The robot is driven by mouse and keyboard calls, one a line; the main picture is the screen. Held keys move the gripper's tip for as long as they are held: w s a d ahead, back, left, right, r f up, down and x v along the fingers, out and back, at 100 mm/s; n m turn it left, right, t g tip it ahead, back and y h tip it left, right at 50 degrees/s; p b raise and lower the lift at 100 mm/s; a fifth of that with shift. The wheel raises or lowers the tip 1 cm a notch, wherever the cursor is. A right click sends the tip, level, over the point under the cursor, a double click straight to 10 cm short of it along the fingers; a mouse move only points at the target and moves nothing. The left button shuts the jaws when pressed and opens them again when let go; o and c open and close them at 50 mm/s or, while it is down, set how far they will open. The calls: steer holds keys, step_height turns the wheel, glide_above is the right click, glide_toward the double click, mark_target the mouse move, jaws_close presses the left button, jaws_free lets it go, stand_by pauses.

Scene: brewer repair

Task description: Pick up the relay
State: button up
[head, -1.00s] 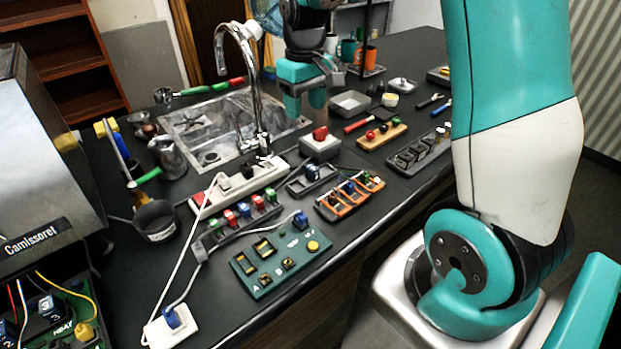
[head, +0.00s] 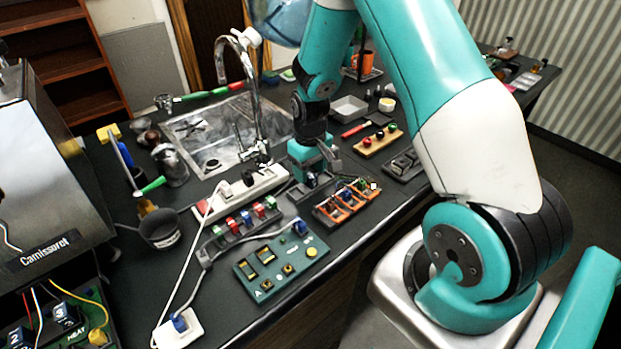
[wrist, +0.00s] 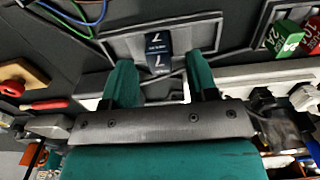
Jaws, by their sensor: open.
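The relay is a dark blue block marked 7 (wrist: 157,42). It sits in a grey tray (wrist: 115,45) in the wrist view. My gripper (wrist: 159,62) is open, with one green finger on each side of the relay's near end and a gap to each. I cannot tell whether the fingertips are low enough to straddle it. In the head view my gripper (head: 314,172) is down over the tray, behind the orange-divided rack. The gripper largely hides the relay there.
The orange-divided rack (head: 345,208) is close in front of my gripper. A white power strip (head: 265,186) and a rack of coloured blocks (head: 232,238) stand to the left. A green board (head: 285,268) lies nearer, and the tap (head: 252,95) rises behind.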

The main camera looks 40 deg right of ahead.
steer(key=shift+f, duration=1.15)
jaws_close()
steer(key=shift+r, duration=0.1)
